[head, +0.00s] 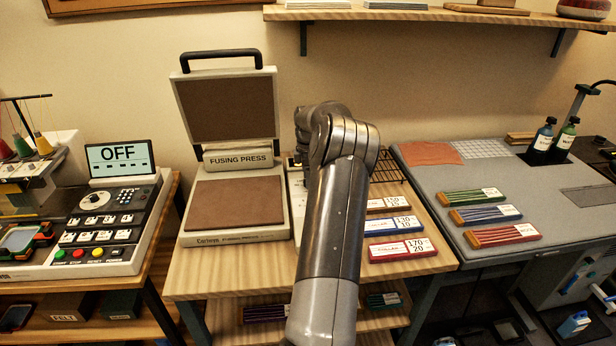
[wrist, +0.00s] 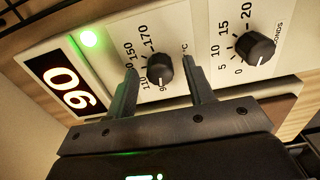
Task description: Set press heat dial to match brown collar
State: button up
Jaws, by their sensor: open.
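The fusing press (head: 235,205) stands open on the wooden table in the head view. Its control panel (head: 297,190) is mostly hidden behind my arm. In the wrist view, the black heat dial (wrist: 160,69) has a °C scale up to 170, and its white mark is near the low end. The display (wrist: 72,88) appears to read 90, and a green light (wrist: 89,38) is lit. My gripper (wrist: 159,70) is open, with one finger on each side of the heat dial; contact is unclear. I cannot pick out a brown collar.
A black seconds dial (wrist: 254,48) sits beside the heat dial. Labelled strips lie right of my arm: a brownish one (head: 388,203) marked 150, a blue one (head: 393,224) marked 130, and a red one (head: 403,249) marked 170. A wire rack (head: 390,166) stands behind them.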

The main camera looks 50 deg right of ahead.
jog(key=c, duration=1)
jog(key=shift+m, duration=0.4)
jog(key=m, duration=0.4)
jog(key=shift+m, duration=0.3)
jog(key=m, duration=0.4)
jog(key=shift+m, duration=0.3)
jog(key=m, duration=1.3)
jog(key=shift+m, duration=0.3)
